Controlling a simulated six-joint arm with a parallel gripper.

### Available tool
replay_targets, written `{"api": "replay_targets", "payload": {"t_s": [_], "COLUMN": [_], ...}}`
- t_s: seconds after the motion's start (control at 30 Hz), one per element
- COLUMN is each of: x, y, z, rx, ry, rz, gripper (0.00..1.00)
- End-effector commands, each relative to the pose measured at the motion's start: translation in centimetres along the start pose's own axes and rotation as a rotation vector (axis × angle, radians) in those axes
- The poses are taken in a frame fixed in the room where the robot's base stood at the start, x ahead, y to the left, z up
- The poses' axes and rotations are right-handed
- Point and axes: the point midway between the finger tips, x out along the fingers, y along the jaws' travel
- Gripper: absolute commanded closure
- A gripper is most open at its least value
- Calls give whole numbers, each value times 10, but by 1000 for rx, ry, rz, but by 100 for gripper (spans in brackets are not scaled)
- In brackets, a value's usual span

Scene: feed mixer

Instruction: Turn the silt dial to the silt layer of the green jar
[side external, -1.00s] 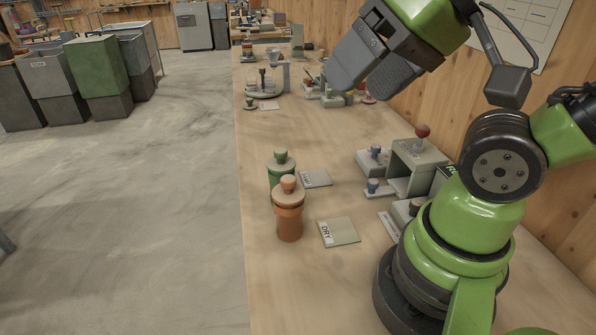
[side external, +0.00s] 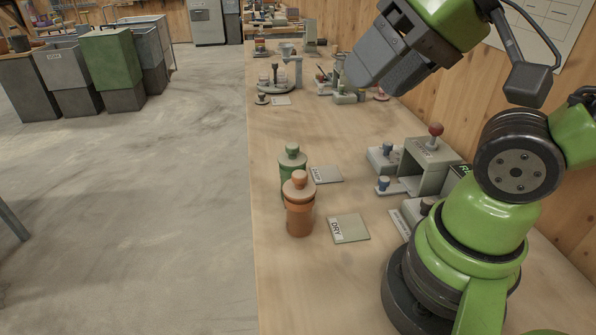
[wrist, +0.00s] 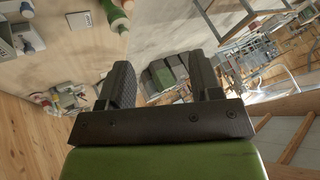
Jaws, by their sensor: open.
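The green jar (side external: 292,163) stands upright on the bench, behind an orange jar (side external: 299,207) that covers its lower part. Its layers cannot be made out. Grey units with blue knobs (side external: 384,182) stand to the right of the jars, beside a grey housing (side external: 430,165) with a red ball-topped lever (side external: 436,130). I cannot tell which control is the silt dial. My gripper (side external: 372,80) is open and empty, high above the bench, beyond the jars and controls. Its spread fingers also show in the wrist view (wrist: 160,75).
Flat plates lie beside the jars, one marked DRY (side external: 349,229) and another behind it (side external: 326,175). Small apparatus (side external: 280,75) stands farther along the bench. The bench's left edge drops to open floor. A wooden wall runs along the right.

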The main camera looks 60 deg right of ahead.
Motion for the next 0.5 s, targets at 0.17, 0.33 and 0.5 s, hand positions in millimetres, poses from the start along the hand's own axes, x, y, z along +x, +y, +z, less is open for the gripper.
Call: {"api": "replay_targets", "payload": {"t_s": [0.17, 0.33, 0.5], "x": [1, 10, 32], "y": [1, 12, 52], "z": [-3, -34, -88], "rx": [6, 75, 207], "ry": [-2, -28, -84], "rz": [8, 99, 248], "gripper": [48, 48, 48]}}
